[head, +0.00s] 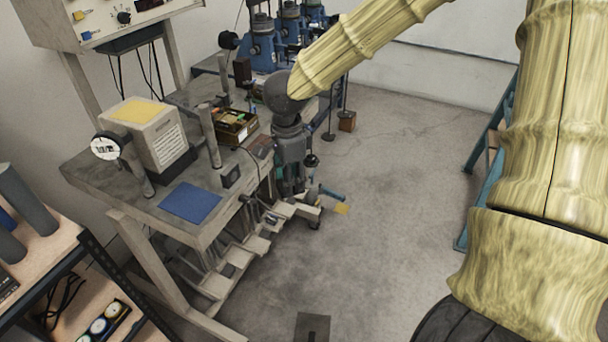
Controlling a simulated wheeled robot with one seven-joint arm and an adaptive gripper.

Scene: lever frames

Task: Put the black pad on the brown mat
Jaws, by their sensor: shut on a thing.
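My gripper (290,188) hangs pointing down at the right edge of the workbench. It is shut on a dark thing, which I take to be the black pad. The pad's outline is lost against the dark fingers and the clutter behind, so I cannot tell its shape or tilt. The brown mat (262,147) is a small dark reddish-brown patch on the bench top, just left of my gripper. My gripper's body partly covers its right side.
The bench (110,184) also holds a blue mat (190,202), a small dark box (232,175), a grey box with a yellow top (142,132), an open parts box (235,128) and grey posts. Blue machines (262,48) stand behind. The floor (400,190) to the right is mostly clear.

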